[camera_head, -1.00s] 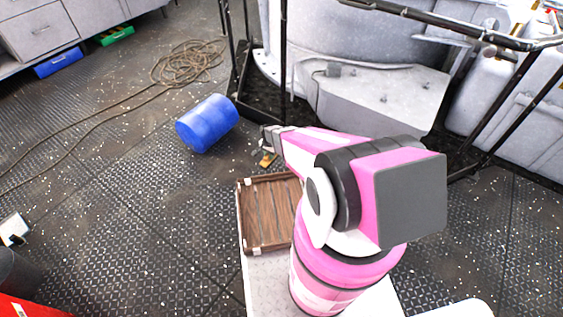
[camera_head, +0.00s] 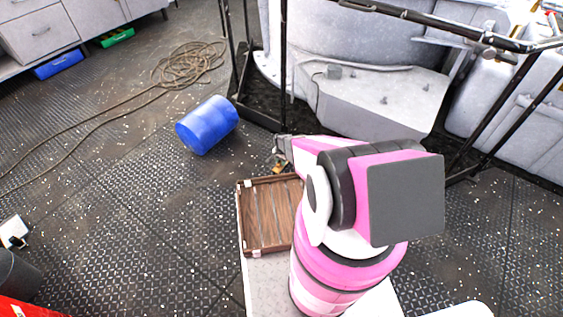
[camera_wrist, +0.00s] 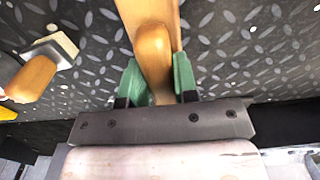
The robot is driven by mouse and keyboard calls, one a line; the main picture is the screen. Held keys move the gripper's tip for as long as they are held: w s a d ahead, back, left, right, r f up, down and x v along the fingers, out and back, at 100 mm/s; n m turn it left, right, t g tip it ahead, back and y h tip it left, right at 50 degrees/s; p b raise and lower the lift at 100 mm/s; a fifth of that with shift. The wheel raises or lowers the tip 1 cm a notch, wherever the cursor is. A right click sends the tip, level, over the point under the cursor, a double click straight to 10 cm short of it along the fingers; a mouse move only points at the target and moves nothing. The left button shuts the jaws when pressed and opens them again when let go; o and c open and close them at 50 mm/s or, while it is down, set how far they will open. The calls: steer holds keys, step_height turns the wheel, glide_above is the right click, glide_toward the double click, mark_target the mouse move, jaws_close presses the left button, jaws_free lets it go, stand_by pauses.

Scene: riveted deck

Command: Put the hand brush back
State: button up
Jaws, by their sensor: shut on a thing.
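My gripper (camera_head: 280,158) is at the far edge of the brown slatted tray, seen small in the head view. In the wrist view its green fingers (camera_wrist: 160,86) are shut on the wooden handle of the hand brush (camera_wrist: 154,48). The brush runs up out of the top of that view, and its bristles are not visible. In the head view only a small yellowish bit (camera_head: 277,168) shows under the fingers. The patterned floor lies beyond the brush in the wrist view.
The slatted tray (camera_head: 246,222) sits beside my arm and looks empty. Another wooden-handled tool (camera_wrist: 32,78) with a pale head shows at the wrist view's left. A blue drum (camera_head: 207,125), coiled rope (camera_head: 188,64) and black metal frame (camera_head: 284,60) stand beyond; floor left of the tray is clear.

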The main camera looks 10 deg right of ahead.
steer(key=shift+f, duration=0.1)
steer(key=o, duration=0.8)
steer(key=shift+o, duration=0.2)
step_height(320, 180, up, 13)
steer(key=s+r+n, duration=0.3)
steer(key=s+r, duration=0.4)
steer(key=r, duration=0.5)
steer(key=s+r+n, duration=0.3)
steer(key=s+r, duration=0.4)
steer(key=r, duration=0.5)
steer(key=s+r+n, duration=0.3)
steer(key=s+r, duration=0.4)
steer(key=r, duration=0.5)
steer(key=shift+r, duration=0.4)
steer(key=shift+s, duration=0.1)
